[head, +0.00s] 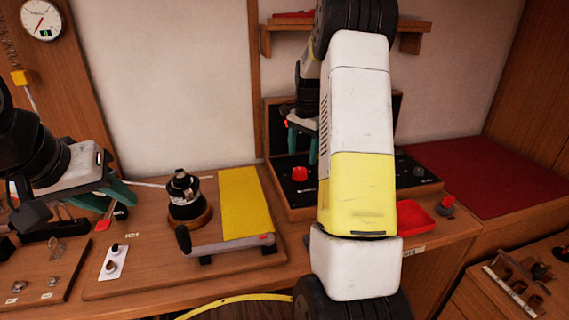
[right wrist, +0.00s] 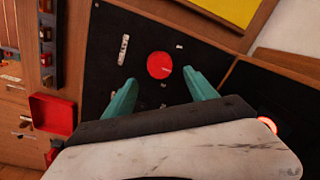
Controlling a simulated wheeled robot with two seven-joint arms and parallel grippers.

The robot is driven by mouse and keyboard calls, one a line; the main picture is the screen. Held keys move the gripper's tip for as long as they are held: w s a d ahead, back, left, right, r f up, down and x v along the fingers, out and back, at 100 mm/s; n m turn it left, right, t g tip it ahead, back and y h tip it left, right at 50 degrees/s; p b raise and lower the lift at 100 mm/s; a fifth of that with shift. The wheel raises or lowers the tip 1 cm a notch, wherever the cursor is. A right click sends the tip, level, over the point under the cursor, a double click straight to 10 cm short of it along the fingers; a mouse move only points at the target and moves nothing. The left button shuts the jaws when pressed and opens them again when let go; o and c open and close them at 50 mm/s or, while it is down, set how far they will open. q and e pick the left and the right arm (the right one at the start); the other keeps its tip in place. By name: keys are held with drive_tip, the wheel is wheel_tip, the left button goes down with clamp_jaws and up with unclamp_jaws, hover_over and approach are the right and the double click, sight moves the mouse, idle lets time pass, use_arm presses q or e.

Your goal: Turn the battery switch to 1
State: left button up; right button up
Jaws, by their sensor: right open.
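A round red knob (right wrist: 160,65), which I take for the battery switch, sits on a black panel (right wrist: 103,72) in the right wrist view. It also shows in the head view (head: 299,174). Small white labels surround it, too small to read, so I cannot tell its setting. My right gripper (right wrist: 160,81) is open, its teal fingers apart with the knob visible between and beyond them. In the head view my right gripper (head: 302,128) is above the knob, partly hidden by my arm. My left gripper (head: 121,196) is at the left; its opening is unclear.
A red tray (head: 413,218) lies right of my right arm. A glowing red light (right wrist: 267,125) is beside the gripper. A yellow pad (head: 245,203) and a black-knobbed device (head: 187,205) lie on the wooden bench. A shelf (head: 283,38) hangs above.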

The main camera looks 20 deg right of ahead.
sight(300, 170)
wheel_tip(300, 170, down, 7)
drive_tip(key=shift+w+a+r, duration=0.1)
drive_tip(key=shift+a+r, duration=0.05)
drive_tip(key=shift+r, duration=0.05)
drive_tip(key=c, duration=1.4)
